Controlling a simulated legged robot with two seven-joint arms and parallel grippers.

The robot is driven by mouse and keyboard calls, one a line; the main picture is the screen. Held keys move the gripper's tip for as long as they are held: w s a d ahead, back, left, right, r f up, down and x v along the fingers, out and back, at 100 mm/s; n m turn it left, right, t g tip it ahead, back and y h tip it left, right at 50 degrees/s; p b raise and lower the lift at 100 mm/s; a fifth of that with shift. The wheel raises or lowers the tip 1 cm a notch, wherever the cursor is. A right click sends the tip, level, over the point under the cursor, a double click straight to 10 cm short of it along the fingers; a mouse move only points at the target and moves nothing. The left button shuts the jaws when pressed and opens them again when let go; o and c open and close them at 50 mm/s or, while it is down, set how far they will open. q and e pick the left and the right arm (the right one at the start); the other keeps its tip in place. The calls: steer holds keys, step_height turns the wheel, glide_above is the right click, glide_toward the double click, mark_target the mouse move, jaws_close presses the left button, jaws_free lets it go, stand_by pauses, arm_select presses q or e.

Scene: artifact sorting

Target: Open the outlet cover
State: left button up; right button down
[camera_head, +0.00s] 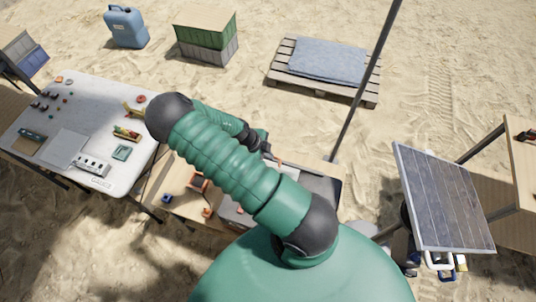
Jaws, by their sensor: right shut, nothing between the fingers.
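I cannot make out an outlet cover for certain. The wooden table (180,208) in front of me holds a small orange-and-dark object (198,181), a blue one (167,198) and part of a grey box (232,213). My green right arm crosses in front of this table and hides much of it. My right gripper (266,150) is dark and small in the picture, at the table's far side. It is shut and empty. I cannot tell whether it touches anything. My left gripper is out of view.
A white table (125,180) at the left holds a white power strip (91,165), a green box (121,152) and several small parts. A solar panel (445,197) stands at the right. A thin pole (365,85) rises behind the wooden table.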

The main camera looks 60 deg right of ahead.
steer(key=shift+w+d+f+y+b, duration=0.15)
steer(key=shift+d+f+y+b, duration=0.15)
steer(key=shift+d+b, duration=0.25)
steer(key=shift+w+d+f+y+b, duration=0.1)
steer(key=shift+d+f+y+b, duration=0.05)
steer(key=shift+d+y+b, duration=0.4)
steer(key=w+d+f+y+b, duration=0.1)
steer(key=d+f+y+b, duration=0.1)
steer(key=d+f+b, duration=0.2)
steer(key=d+b, duration=0.3)
steer(key=b, duration=0.1)
steer(key=shift+w+d+f+n+g+b, duration=0.2)
steer(key=shift+d+f+n+g+b, duration=0.1)
steer(key=shift+n+g+b, duration=0.1)
steer(key=shift+y, duration=0.25)
steer(key=shift+d, duration=0.1)
